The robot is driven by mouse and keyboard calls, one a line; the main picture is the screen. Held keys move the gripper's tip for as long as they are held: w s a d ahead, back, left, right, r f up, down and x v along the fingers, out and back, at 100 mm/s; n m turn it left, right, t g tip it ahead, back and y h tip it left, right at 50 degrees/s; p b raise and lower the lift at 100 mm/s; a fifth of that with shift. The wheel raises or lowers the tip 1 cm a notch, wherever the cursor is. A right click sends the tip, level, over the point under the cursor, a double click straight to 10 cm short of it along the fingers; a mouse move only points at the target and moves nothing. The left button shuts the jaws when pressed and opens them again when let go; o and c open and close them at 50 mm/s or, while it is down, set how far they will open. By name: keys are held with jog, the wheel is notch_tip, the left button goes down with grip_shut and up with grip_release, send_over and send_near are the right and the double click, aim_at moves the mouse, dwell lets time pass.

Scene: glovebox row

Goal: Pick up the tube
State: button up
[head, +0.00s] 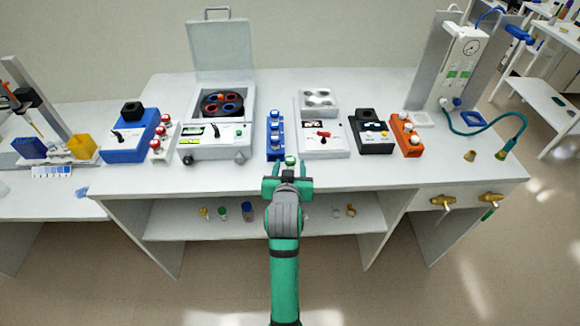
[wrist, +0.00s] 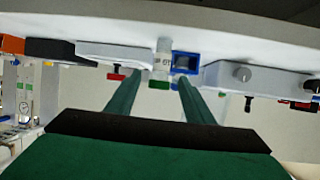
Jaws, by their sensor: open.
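A tube with a green cap (head: 290,160) stands on the bench near its front edge, just beyond my gripper (head: 287,184). In the wrist view, which is upside down, the pale labelled tube (wrist: 162,62) shows between the two green fingers of my gripper (wrist: 157,88), farther off than the fingertips. My gripper is open and empty. The tube's lower part is hidden in the head view.
A centrifuge with an open lid (head: 218,105) is left; a white device with a red knob (head: 323,138) is right. The bench's front strip (head: 365,172) is clear.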

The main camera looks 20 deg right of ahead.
aim_at(290, 166)
jog(key=shift+x, duration=1.55)
jog(key=c, duration=1.1)
jog(key=shift+r, duration=0.15)
